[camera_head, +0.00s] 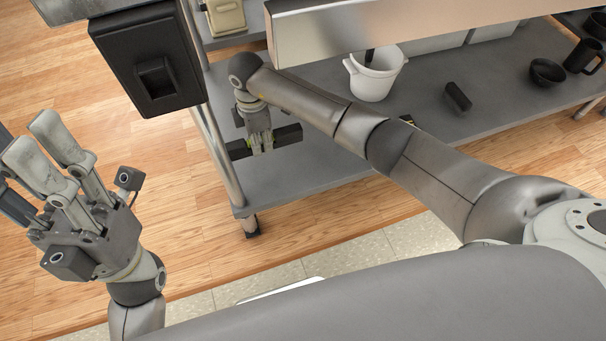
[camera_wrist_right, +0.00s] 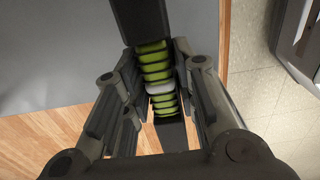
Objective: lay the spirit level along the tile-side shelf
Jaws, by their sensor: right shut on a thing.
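The spirit level (camera_head: 287,136) is a dark bar with green parts. My right gripper (camera_head: 262,146) is shut on its middle, over the left end of the grey lower shelf (camera_head: 290,170). In the right wrist view the level (camera_wrist_right: 143,22) runs between the fingers (camera_wrist_right: 160,90), with green stripes and one pale patch at its middle. The grey shelf (camera_wrist_right: 60,60) lies behind it; I cannot tell the gap between them.
On the shelf stand a white pot (camera_head: 372,80), a black block (camera_head: 457,96), a dark bowl (camera_head: 547,72) and a dark mug (camera_head: 583,56). A metal upper level (camera_head: 400,25) overhangs it. A rack post (camera_head: 220,160) rises at the left. Pale tiles (camera_head: 415,238) border the shelf's near side.

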